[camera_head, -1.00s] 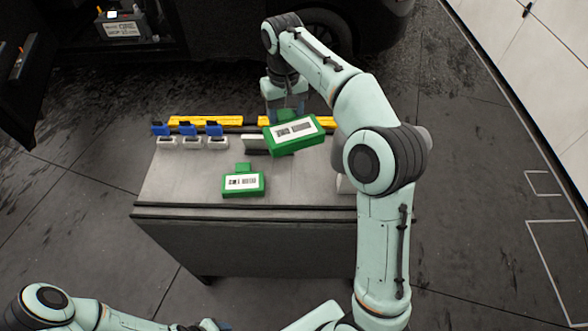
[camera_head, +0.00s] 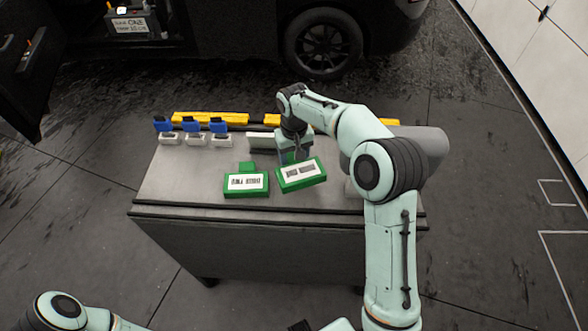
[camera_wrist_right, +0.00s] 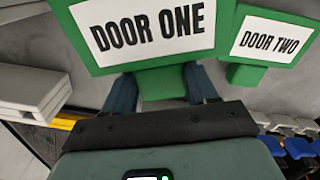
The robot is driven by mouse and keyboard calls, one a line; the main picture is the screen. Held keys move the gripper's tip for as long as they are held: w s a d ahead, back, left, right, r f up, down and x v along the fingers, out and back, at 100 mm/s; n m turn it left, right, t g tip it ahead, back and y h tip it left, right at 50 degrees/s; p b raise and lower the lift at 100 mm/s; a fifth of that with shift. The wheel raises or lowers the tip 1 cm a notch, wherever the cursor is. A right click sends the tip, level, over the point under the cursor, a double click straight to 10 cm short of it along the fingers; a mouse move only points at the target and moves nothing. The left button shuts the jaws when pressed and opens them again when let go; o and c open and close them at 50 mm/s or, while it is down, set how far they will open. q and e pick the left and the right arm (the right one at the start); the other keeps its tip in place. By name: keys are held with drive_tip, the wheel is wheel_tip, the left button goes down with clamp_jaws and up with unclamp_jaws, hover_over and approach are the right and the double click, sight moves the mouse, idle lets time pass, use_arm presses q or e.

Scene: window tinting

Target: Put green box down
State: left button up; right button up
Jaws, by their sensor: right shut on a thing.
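My right gripper (camera_head: 298,155) is shut on the tab of a green box with a white label (camera_head: 301,174). The right wrist view shows this box (camera_wrist_right: 150,30) reading DOOR ONE, with the gripper's blue fingers (camera_wrist_right: 163,88) on both sides of its green tab. The held box is tilted, low over the front part of the grey table (camera_head: 180,192); I cannot tell if it touches. A second green box (camera_head: 246,184), labelled DOOR TWO in the right wrist view (camera_wrist_right: 265,40), lies flat just left of it. My left gripper is not in view.
White holders with blue-topped pieces (camera_head: 193,138) stand at the table's back left. Yellow bars (camera_head: 210,118) lie along the back edge. A grey roll-like object (camera_head: 425,145) is at the right, behind my arm. A dark vehicle (camera_head: 220,60) stands behind. The table's left front is bare.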

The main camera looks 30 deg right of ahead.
sight(294, 169)
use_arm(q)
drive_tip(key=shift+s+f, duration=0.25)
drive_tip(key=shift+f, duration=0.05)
use_arm(e)
wheel_tip(294, 169, down, 6)
drive_tip(key=shift+r, duration=0.15)
drive_tip(key=o, duration=1.2)
wheel_tip(294, 169, up, 12)
drive_tip(key=shift+p, duration=0.5)
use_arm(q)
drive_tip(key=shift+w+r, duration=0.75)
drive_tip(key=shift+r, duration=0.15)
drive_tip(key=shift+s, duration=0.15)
use_arm(e)
drive_tip(key=shift+s, duration=0.1)
